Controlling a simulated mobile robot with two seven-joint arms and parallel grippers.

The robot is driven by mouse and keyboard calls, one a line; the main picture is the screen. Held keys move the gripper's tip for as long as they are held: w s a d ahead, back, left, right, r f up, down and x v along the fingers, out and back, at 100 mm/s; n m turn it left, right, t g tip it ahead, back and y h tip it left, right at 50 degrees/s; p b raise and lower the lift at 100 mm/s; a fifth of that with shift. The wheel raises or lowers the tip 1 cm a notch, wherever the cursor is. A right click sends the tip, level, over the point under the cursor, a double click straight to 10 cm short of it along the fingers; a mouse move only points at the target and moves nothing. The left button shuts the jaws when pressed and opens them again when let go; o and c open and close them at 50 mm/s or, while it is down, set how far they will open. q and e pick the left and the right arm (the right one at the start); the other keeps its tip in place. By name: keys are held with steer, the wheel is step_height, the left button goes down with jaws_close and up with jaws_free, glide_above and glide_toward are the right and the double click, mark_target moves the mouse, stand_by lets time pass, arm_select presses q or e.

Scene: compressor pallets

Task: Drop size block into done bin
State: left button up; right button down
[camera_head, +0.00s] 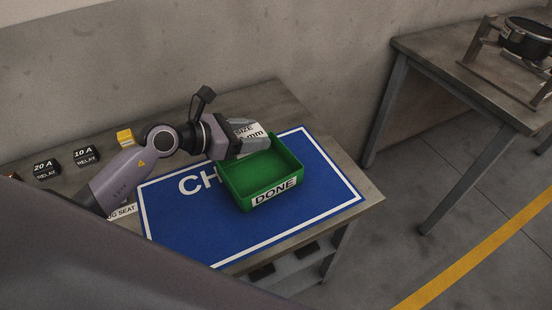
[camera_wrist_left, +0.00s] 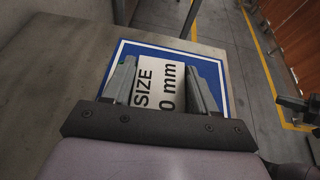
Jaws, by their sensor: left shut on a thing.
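The size block (camera_head: 246,131) is a pale block lettered "SIZE" and "mm". My left gripper (camera_head: 256,143) is shut on it and holds it over the back part of the green done bin (camera_head: 270,198). In the left wrist view, the block (camera_wrist_left: 158,84) sits between the two fingers of the left gripper (camera_wrist_left: 162,90), its lettering turned sideways. The bin is open-topped, with a "DONE" label on its front wall, and stands on a blue mat. Its visible floor looks empty; the gripper hides its back left part. My right gripper is not in view.
The blue mat (camera_head: 189,225) with a white border lies on the grey table (camera_head: 281,95). Relay blocks (camera_head: 86,155) and a yellow block (camera_head: 125,137) stand at the left. Another table (camera_head: 440,60) at the right holds a metal stand with a round dark part.

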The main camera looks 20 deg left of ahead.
arm_select(q)
steer(key=shift+w+f, duration=0.15)
steer(key=shift+f, duration=0.1)
steer(key=shift+f+b, duration=0.4)
steer(key=shift+f, duration=0.25)
steer(key=b, duration=0.4)
glide_above(255, 174)
step_height(255, 174, down, 4)
steer(key=shift+f, duration=0.25)
steer(key=o, duration=1.2)
steer(key=shift+b+v, duration=0.4)
steer(key=shift+v, duration=3.3)
